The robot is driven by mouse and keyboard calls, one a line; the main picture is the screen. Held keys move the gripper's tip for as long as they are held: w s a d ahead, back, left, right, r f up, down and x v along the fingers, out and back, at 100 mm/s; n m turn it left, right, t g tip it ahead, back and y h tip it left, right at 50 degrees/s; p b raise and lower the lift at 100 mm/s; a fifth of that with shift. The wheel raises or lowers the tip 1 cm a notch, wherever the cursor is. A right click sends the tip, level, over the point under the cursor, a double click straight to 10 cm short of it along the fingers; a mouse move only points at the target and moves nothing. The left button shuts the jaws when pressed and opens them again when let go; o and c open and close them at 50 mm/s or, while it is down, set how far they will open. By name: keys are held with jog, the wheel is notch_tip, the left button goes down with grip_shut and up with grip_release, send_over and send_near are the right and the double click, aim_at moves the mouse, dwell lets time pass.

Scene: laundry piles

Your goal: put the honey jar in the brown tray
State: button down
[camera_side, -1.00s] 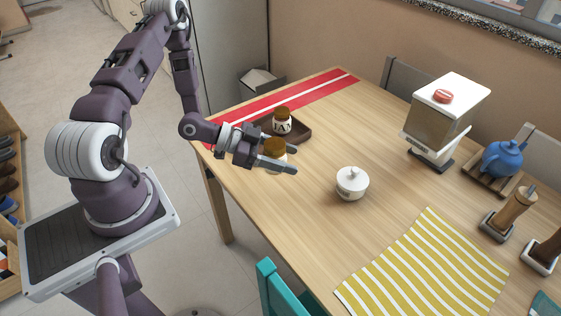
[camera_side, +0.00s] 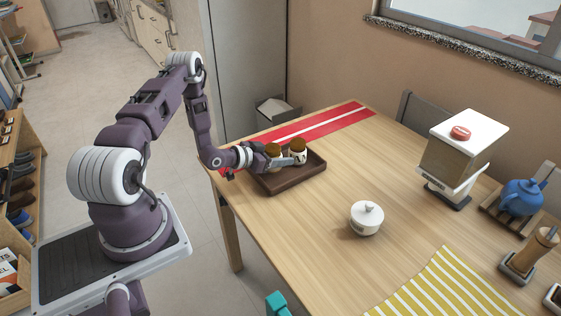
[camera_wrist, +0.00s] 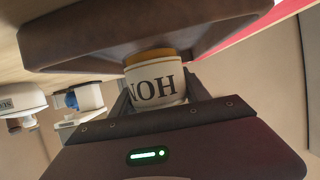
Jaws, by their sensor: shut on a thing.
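My gripper (camera_side: 296,161) is shut on the honey jar (camera_side: 273,157), an upright jar with a brown lid, partly hidden by the fingers. In the wrist view, which is upside down, its white label (camera_wrist: 158,84) shows "HON" between the fingers, with an amber band at its base. The dark brown tray (camera_side: 296,184) lies on the table. The tray also shows in the wrist view (camera_wrist: 75,45).
A white lidded bowl (camera_side: 366,219) stands on the open table to the right. A dispenser (camera_side: 453,155), a blue teapot (camera_side: 522,196) and a yellow striped cloth (camera_side: 446,287) are farther right.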

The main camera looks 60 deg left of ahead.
jog(key=shift+f, duration=0.9)
jog(key=c, duration=0.5)
grip_release()
jog(key=shift+f, duration=0.15)
